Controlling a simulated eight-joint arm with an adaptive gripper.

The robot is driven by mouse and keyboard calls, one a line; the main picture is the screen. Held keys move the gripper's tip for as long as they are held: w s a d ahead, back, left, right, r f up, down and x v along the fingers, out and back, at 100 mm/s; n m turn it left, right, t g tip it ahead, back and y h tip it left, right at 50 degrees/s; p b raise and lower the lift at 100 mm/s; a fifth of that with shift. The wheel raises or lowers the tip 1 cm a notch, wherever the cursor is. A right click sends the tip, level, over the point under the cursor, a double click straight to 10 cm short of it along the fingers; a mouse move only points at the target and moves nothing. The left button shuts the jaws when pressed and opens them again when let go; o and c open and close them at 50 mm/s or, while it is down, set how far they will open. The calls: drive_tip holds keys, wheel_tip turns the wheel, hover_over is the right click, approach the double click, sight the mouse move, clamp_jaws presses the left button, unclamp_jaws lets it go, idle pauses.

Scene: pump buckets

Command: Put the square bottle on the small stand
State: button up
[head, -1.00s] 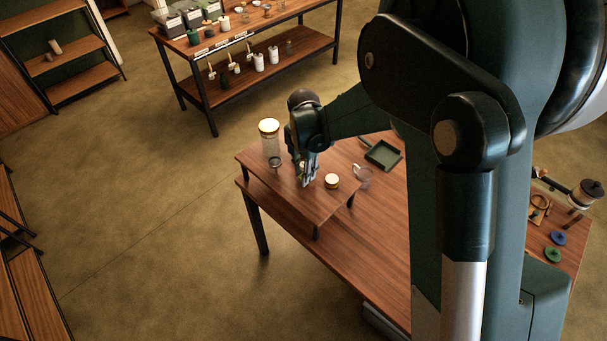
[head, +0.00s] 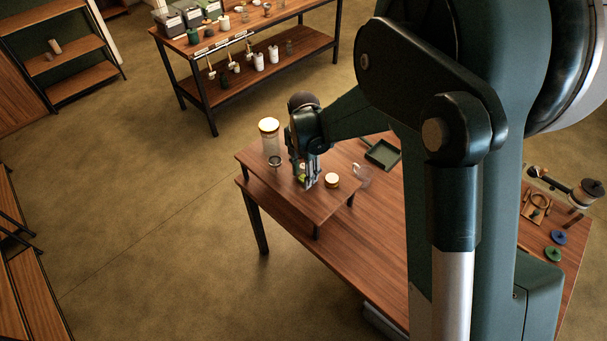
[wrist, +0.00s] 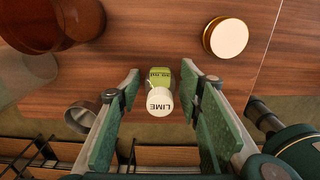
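The square bottle, with a green body and a white cap reading LIME, shows in the wrist view (wrist: 160,100) between my fingers. My gripper (wrist: 168,90) is open around it, with a visible gap beside the cap. In the head view my gripper (head: 309,181) is low over the small stand (head: 318,210), a raised wooden shelf on the table. Only a bit of green bottle (head: 301,174) shows there, mostly hidden by the fingers. The bottle appears upright on the stand; its base contact is hidden.
A tall clear jar (head: 270,140), a small metal cup (head: 274,162) and a white-topped, gold-rimmed jar (head: 332,181) are close around my gripper on the stand. A glass mug (head: 361,175) and a green tray (head: 382,154) are just right.

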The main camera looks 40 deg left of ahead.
drive_tip(key=shift+r, duration=0.1)
wheel_tip(320, 180, up, 12)
drive_tip(key=shift+r, duration=0.1)
idle(0.7)
idle(0.6)
idle(0.3)
